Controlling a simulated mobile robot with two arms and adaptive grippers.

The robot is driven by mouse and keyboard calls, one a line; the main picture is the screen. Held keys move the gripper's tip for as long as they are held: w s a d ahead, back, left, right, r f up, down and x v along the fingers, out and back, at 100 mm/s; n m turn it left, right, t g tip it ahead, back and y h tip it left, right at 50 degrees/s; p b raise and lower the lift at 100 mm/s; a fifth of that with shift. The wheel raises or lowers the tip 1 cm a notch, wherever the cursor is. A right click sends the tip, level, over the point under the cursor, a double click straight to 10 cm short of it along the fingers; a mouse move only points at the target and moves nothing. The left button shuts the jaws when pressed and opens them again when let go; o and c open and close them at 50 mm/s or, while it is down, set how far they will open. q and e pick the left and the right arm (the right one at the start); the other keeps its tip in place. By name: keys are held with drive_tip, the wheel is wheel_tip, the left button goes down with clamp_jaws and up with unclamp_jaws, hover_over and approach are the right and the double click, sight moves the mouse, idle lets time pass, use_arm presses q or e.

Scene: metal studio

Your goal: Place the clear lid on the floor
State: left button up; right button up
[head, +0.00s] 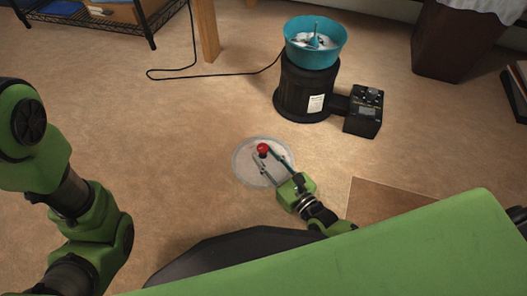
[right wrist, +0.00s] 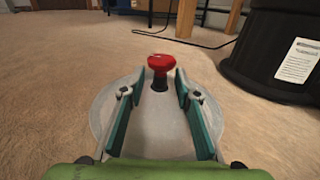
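The clear lid (head: 243,172) is a round translucent disc with a red knob (head: 263,149) at its middle. It appears to lie flat on the carpeted floor, in front of the black machine. My right gripper (head: 270,160) is low over the lid, its two fingers apart. In the right wrist view the lid (right wrist: 103,105) spreads under the fingers. The red knob (right wrist: 161,64) stands at the fingertips (right wrist: 159,80), with a gap on both sides of its stem. My left arm shows at the left of the head view; its gripper is out of view.
A black machine (head: 303,90) with an open teal bowl (head: 315,45) and a motor box (head: 364,112) stands behind the lid. A black cable (head: 200,76) runs along the floor. A wire rack (head: 90,22), wooden leg (head: 206,30) and dark bin (head: 455,45) are further back. Floor left of the lid is clear.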

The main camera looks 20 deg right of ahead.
drive_tip(key=p+v, duration=0.3)
drive_tip(key=v, duration=0.6)
drive_tip(key=shift+s+r, duration=0.2)
drive_tip(key=shift+s, duration=0.1)
drive_tip(key=shift+s+d, duration=0.2)
drive_tip(key=shift+s, duration=0.15)
